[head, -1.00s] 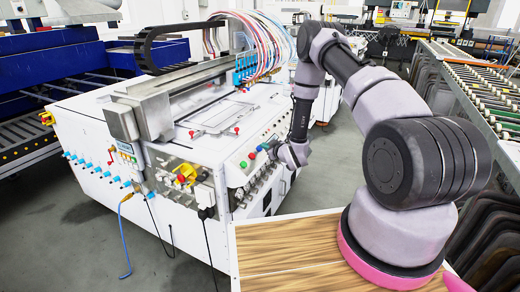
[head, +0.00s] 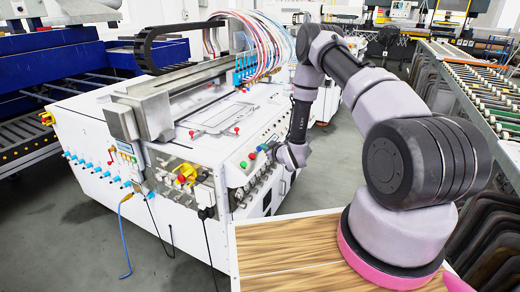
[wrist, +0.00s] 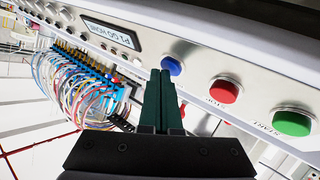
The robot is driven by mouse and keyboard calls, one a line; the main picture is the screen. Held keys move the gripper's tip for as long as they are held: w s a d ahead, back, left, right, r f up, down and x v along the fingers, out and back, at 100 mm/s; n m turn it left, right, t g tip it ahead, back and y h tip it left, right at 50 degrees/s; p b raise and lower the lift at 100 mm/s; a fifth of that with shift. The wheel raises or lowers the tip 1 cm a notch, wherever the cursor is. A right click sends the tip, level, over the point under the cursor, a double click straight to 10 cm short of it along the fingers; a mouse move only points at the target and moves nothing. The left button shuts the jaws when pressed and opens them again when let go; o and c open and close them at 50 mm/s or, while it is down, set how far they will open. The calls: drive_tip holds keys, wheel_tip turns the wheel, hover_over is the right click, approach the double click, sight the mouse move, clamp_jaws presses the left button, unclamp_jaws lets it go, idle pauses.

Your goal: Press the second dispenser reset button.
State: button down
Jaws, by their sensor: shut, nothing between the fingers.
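My gripper (wrist: 161,72) is shut and empty, its two dark green fingers together. In the wrist view its tips appear just beside a round blue button (wrist: 172,66) on the white control panel (wrist: 180,38). I cannot tell whether they touch it. A red button (wrist: 224,89) marked STOP and a green button (wrist: 291,121) marked START sit to its right. A display (wrist: 110,33) and a row of small round controls (wrist: 82,36) lie to its left. I cannot tell which control is the second dispenser's reset. In the head view my wrist (head: 293,155) is at the panel's front; the fingertips are hard to make out.
The white machine (head: 120,165) carries a gantry with blue nozzle blocks (head: 244,70) and coloured hoses (head: 262,38). Cables and hoses (wrist: 82,85) show below the panel in the wrist view. A wood-topped table (head: 285,250) stands at the front. A conveyor (head: 480,85) is at right.

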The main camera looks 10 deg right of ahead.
idle(0.5)
drive_tip(key=shift+s+d+r, duration=0.3)
drive_tip(key=shift+d+r, duration=0.1)
drive_tip(key=shift+r, duration=0.3)
drive_tip(key=shift+s+d+r, duration=0.3)
drive_tip(key=shift+d+r, duration=0.1)
drive_tip(key=shift+r, duration=0.3)
drive_tip(key=shift+s+d+r, duration=0.25)
drive_tip(key=shift+d+r, duration=0.1)
drive_tip(key=shift+r, duration=0.3)
drive_tip(key=shift+s+d+r, duration=0.3)
drive_tip(key=shift+d+r, duration=0.1)
drive_tip(key=shift+r, duration=0.3)
